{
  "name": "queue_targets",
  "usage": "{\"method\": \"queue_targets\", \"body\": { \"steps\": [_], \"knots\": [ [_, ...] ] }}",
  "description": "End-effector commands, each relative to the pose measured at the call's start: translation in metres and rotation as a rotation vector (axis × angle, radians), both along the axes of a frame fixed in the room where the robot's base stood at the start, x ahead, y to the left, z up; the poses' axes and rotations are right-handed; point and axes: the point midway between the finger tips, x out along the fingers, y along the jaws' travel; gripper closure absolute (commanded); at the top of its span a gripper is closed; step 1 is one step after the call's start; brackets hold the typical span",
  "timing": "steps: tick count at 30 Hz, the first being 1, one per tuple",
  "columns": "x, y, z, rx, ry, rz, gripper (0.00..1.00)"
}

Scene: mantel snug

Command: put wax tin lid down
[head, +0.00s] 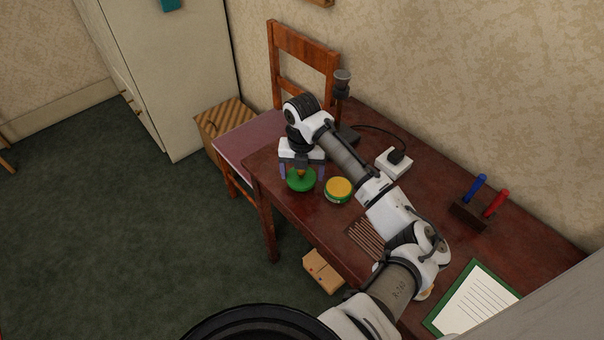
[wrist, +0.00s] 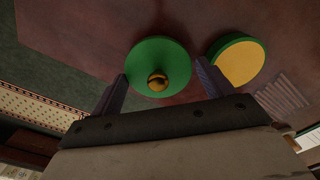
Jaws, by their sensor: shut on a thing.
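The wax tin lid (head: 300,182) is a green disc with a gold knob. It is near the left end of the dark red-brown table (head: 345,237). My gripper (head: 302,174) reaches down over the lid, with a finger at each side, and is shut on it. In the wrist view the lid (wrist: 160,54) shows between the fingertips (wrist: 163,73), knob toward the camera. I cannot tell whether the lid touches the tabletop. The open wax tin (head: 339,189), green with yellow wax, stands just right of the lid; it also shows in the wrist view (wrist: 240,62).
A slatted brown mat (head: 366,238) lies right of the tin. A white socket block (head: 393,162) with a black plug is behind. A holder (head: 469,213) with blue and red handled tools and a green clipboard (head: 474,300) are farther right. A chair (head: 303,55) stands at the table's far end.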

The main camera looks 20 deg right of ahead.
Motion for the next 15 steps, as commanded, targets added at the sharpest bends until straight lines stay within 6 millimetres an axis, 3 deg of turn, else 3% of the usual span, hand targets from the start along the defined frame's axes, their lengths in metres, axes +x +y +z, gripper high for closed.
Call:
{"method": "queue_targets", "body": {
  "steps": [4, 15],
  "knots": [
    [0.000, 0.000, -0.019, 0.001, 0.000, 0.001, 0.42],
    [0.000, 0.000, -0.025, 0.001, 0.000, 0.001, 0.42]
  ]
}}
